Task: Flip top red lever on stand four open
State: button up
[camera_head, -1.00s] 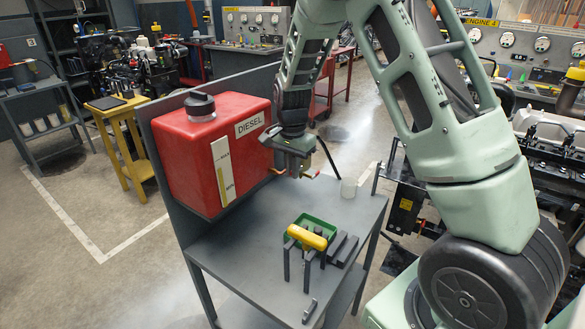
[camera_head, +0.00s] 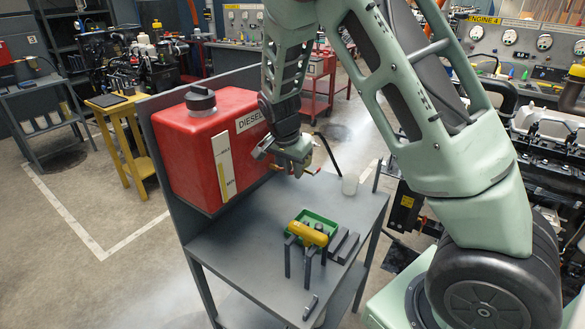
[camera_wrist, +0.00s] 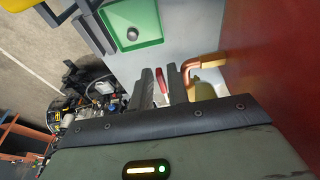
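A red lever (camera_wrist: 162,84) shows in the wrist view between the two dark fingers of my gripper (camera_wrist: 163,80). The fingers stand apart, one on each side of it; I cannot tell whether either touches it. A copper pipe elbow (camera_wrist: 205,61) is just right of the fingers, beside the red tank (camera_wrist: 285,60). In the head view my gripper (camera_head: 296,168) hangs tilted by the right end of the red DIESEL tank (camera_head: 213,155), above the grey stand (camera_head: 235,243). Small orange-red parts show around the fingertips there, too small to tell apart.
The tank and back panel close off the left. Engine parts (camera_head: 553,150) stand at far right.

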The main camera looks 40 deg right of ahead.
jog(key=shift+r, duration=0.1)
jog(key=b+v, duration=0.3)
jog(key=v, duration=1.4)
jog(key=shift+a, duration=0.2)
jog(key=s+a+f+n+y, duration=0.1)
jog(key=s+a+f+n, duration=0.2)
jog(key=s+a+n, duration=0.3)
jog(key=s+a+f+n+y, duration=0.2)
jog(key=s+a+f+n, duration=0.15)
jog(key=a, duration=0.45)
jog(key=s+a+f+n, duration=0.2)
jog(key=s+n, duration=0.4)
jog(key=s, duration=0.3)
jog(key=s+a+f+n+g+b, duration=0.1)
jog(key=s+a+f+n, duration=0.2)
jog(key=s, duration=0.7)
jog(key=a+n, duration=0.2)
jog(key=n, duration=0.1)
jog(key=shift+s+a, duration=0.2)
jog(key=shift+a, duration=0.05)
